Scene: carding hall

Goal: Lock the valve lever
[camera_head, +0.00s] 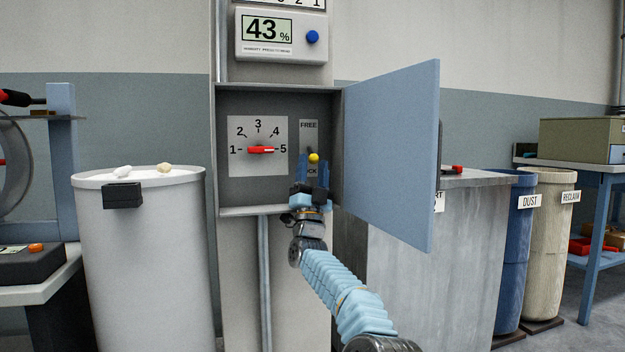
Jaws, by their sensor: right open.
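The valve lever (314,157) shows as a yellow knob on the right side of an open wall cabinet (225,198). The knob sits about midway between the two labels. My right gripper (314,167) is open in front of the plate, with its blue fingers on either side of the knob. I cannot tell whether they touch it. The gripper hides the lower part of the plate. My left gripper is not in view.
The blue cabinet door (391,155) stands open to the right, close beside my right arm. A dial with a red pointer (260,149) is left of the lever. A humidity display (281,36) hangs above. A large grey drum (146,260) stands at left; bins (512,255) at right.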

